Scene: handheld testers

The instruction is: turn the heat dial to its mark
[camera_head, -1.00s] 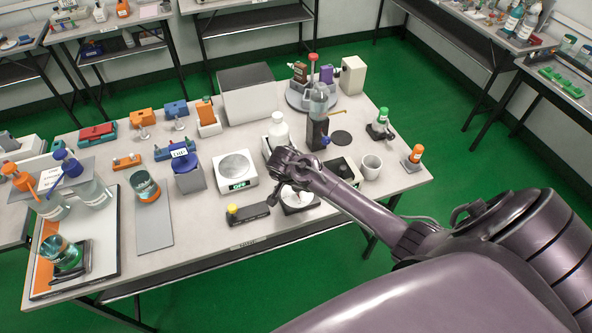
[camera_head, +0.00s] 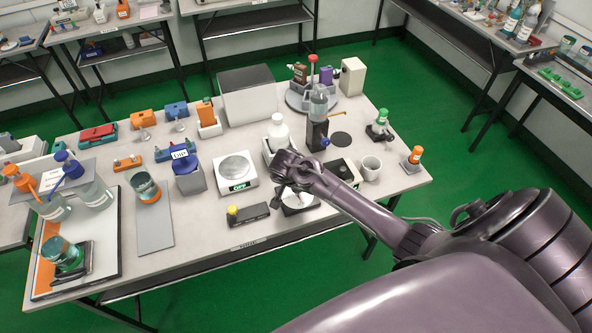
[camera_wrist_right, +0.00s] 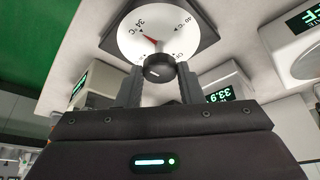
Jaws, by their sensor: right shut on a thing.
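The heat dial (camera_wrist_right: 158,40) has a round white face on a dark square base, with printed temperature marks including 34 °C and 40 °C. A red pointer on it lies toward the 34 °C side. Its black knob (camera_wrist_right: 158,69) sits between the fingers of my right gripper (camera_wrist_right: 160,80), which is shut on it. In the head view the dial (camera_head: 299,207) is at the table's front edge, partly hidden under my right gripper (camera_head: 291,192). My left gripper is not in view.
Left of the dial lie a black bar with a yellow knob (camera_head: 248,213) and a white scale (camera_head: 236,170) with a lit display. A white bottle (camera_head: 278,130) stands behind, and a white mug (camera_head: 370,166) stands to the right. Another lit display reads 33.9 (camera_wrist_right: 224,95).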

